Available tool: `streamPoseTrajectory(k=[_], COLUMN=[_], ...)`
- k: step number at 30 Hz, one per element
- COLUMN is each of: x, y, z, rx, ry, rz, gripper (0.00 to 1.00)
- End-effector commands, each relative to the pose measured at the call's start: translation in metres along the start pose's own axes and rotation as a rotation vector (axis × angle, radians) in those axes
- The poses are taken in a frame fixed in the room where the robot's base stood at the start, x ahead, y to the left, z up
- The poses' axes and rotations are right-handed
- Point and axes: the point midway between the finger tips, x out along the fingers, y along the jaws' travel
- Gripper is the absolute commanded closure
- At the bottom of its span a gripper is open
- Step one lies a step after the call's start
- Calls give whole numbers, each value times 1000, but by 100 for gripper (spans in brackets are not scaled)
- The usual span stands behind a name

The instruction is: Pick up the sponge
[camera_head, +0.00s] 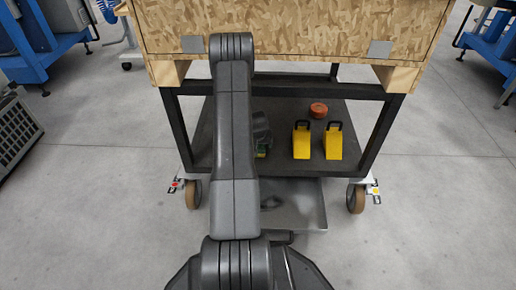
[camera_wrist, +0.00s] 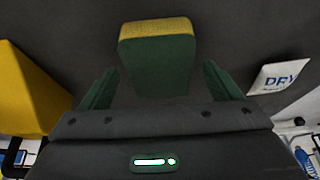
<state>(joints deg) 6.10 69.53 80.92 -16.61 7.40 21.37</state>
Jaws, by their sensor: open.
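The sponge (camera_wrist: 158,62), a block with a dark green body and a yellow layer along its top edge, shows in the middle of the wrist view. My gripper (camera_wrist: 161,74) is open, with one finger on each side of the sponge's lower part. Gaps show between the sponge and both fingers, so it does not look gripped. In the head view my arm covers most of this spot. A small yellow-green patch (camera_head: 262,153) shows beside the arm on the lower shelf; I cannot tell if it is the sponge.
The dark lower shelf (camera_head: 285,110) of a wheeled cart holds two yellow wedges (camera_head: 302,141) (camera_head: 333,141) and an orange round object (camera_head: 319,110). The wooden top (camera_head: 300,28) overhangs it. The wrist view shows a yellow wedge (camera_wrist: 30,88) left and a white lettered packet (camera_wrist: 279,77) right.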

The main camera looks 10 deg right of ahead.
Motion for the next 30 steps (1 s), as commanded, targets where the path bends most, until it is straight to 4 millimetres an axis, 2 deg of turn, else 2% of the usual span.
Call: streamPoseTrajectory(k=[16,17,24,28,30], x=[2,2,2,2,2], y=[0,0,0,0,0], z=[1,1,1,1,1], rx=[0,0,0,0,0], ry=[0,0,0,0,0], rz=[0,0,0,0,0], gripper=[15,17,63,63,67])
